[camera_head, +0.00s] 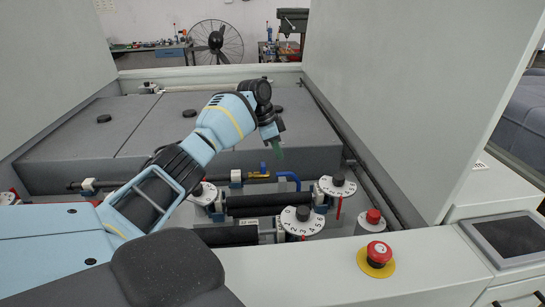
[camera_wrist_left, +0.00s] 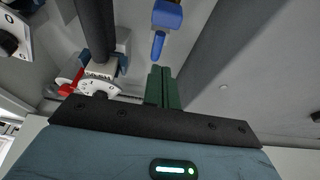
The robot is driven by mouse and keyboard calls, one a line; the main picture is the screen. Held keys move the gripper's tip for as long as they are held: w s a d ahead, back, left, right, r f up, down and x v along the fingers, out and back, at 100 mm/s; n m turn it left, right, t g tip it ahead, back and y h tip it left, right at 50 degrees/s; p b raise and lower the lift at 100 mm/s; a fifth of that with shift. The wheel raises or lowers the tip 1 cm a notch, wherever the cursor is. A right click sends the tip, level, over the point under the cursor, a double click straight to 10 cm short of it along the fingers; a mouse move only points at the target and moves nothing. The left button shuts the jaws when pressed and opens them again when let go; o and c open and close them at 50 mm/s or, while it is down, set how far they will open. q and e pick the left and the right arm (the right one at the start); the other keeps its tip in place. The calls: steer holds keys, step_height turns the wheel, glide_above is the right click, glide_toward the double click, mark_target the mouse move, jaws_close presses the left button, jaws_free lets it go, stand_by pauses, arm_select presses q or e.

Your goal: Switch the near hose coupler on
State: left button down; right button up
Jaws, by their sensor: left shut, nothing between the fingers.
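My left gripper (camera_head: 278,152) reaches over the machine's recess in the head view, with its green fingers pointing down. Its fingers (camera_wrist_left: 163,88) are pressed together and empty in the left wrist view. A brass-coloured fitting with a blue part (camera_head: 261,172) sits just below and left of the fingertips in the head view. A blue bent hose (camera_head: 290,178) lies to its right. In the left wrist view a blue part with a narrow blue end (camera_wrist_left: 165,17) is ahead of the fingertips, apart from them. I cannot tell which part is the near coupler's switch. My right gripper is out of view.
White numbered dials with black knobs stand at the near side (camera_head: 302,221) and right (camera_head: 338,186). Dark rollers lie between them. A red emergency button (camera_head: 377,252) and a screen (camera_head: 507,238) are at the front right. Tall side panels (camera_head: 400,80) flank the recess.

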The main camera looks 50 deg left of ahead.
arm_select(q)
steer(key=d+v, duration=0.1)
steer(key=v, duration=0.6)
steer(key=shift+s+a, duration=0.2)
steer(key=shift+s, duration=0.25)
steer(key=shift+r, duration=0.1)
